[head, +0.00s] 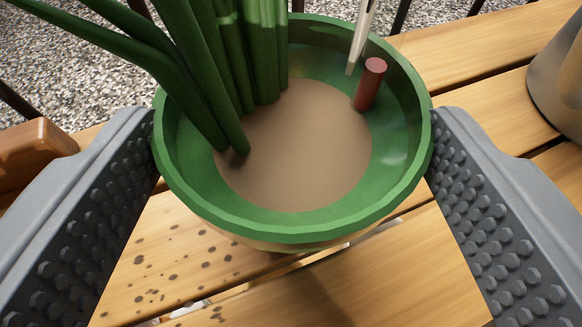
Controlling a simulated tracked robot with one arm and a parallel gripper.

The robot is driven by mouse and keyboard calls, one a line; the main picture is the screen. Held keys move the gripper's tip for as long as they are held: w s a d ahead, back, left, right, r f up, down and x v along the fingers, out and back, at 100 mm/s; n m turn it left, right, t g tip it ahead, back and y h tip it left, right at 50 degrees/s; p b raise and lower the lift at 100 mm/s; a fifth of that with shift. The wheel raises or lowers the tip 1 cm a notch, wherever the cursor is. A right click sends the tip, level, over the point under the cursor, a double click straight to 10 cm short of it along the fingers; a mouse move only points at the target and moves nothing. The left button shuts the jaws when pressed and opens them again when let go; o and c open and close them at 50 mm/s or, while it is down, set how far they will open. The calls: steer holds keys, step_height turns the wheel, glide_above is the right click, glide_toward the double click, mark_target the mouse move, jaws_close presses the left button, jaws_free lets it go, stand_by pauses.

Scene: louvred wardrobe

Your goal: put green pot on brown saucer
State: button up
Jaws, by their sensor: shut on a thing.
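The green pot (300,228) is in the middle of the head view, seen from above. It holds brown soil, thick green stems, a short red peg and a pale thin stick. My gripper (292,125) is shut on the pot, with one grey studded jaw against each side of the rim. A tan edge shows just under the front of the rim; I cannot tell whether it is the pot's lower part or something beneath. I cannot make out a brown saucer. The pot hides what lies directly below it.
A slatted wooden surface (470,45) lies below, with dark spots at the front left. A brown wooden object (35,150) is at the left edge and a grey rounded vessel (560,85) at the right edge. Gravel (60,60) and dark bars show behind.

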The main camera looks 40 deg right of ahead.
steer(key=shift+f, duration=0.1)
steer(key=o, duration=1.7)
steer(key=shift+r, duration=0.2)
steer(key=p+v, duration=0.2)
steer(key=v, duration=1)
steer(key=shift+p, duration=0.3)
steer(key=shift+f, duration=0.1)
